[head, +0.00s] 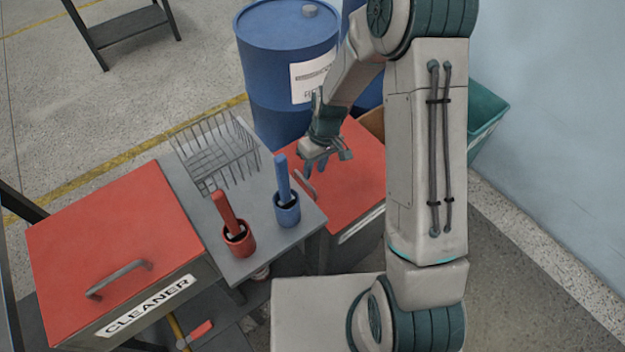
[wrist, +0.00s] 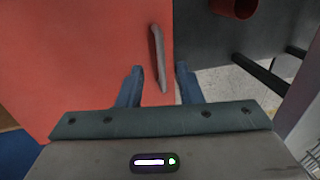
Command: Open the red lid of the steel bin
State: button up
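The lid lies flat and shut. My gripper (head: 316,170) is above this lid, close to the handle, with its fingers pointing down. In the wrist view my gripper (wrist: 157,84) is open, and the handle (wrist: 158,55) shows between and beyond its two fingers over the red lid (wrist: 90,60). I cannot tell whether the fingers touch the handle. A second red lid (head: 110,250) with a handle covers a steel box labelled CLEANER at the left.
A grey table (head: 240,262) between the boxes holds a wire basket (head: 212,150), a red cup (head: 238,240) and a blue cup (head: 287,210) with upright handles. A blue drum (head: 285,60) stands behind. A green container (head: 488,115) stands at the right wall.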

aim_at(311, 186)
jog(key=f, duration=0.3)
jog(key=a+f, duration=0.1)
jog(key=f, duration=0.1)
jog(key=shift+s+f, duration=0.35)
grip_shut()
